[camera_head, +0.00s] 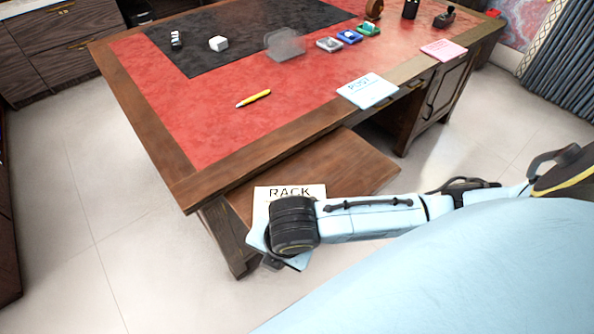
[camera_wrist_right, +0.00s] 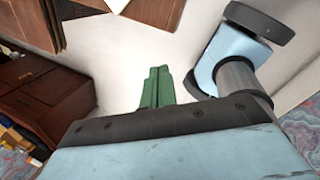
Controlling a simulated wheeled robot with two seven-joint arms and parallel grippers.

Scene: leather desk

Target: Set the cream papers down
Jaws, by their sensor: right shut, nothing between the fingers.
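A cream-white sheet lettered RACK (camera_head: 262,198) lies on the brown wooden leaf (camera_head: 345,165) at the desk's near side. My right forearm and wrist cover its lower part. I cannot tell whether it is one sheet or several. A pale edge at the top of the right wrist view (camera_wrist_right: 117,4) may be the same sheet. My right gripper (camera_wrist_right: 157,85) has green fingers, shut and empty, pointing out over the pale floor beside the wood. In the head view its fingers are hidden under the wrist. My left gripper is in neither view.
The desk (camera_head: 185,125) has a red top. A pale blue POST card (camera_head: 367,91) and a pink card (camera_head: 443,50) lie along its near edge. A yellow pen (camera_head: 253,98) lies on the red. Small items stand farther back. Floor (camera_head: 110,225) is clear at left.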

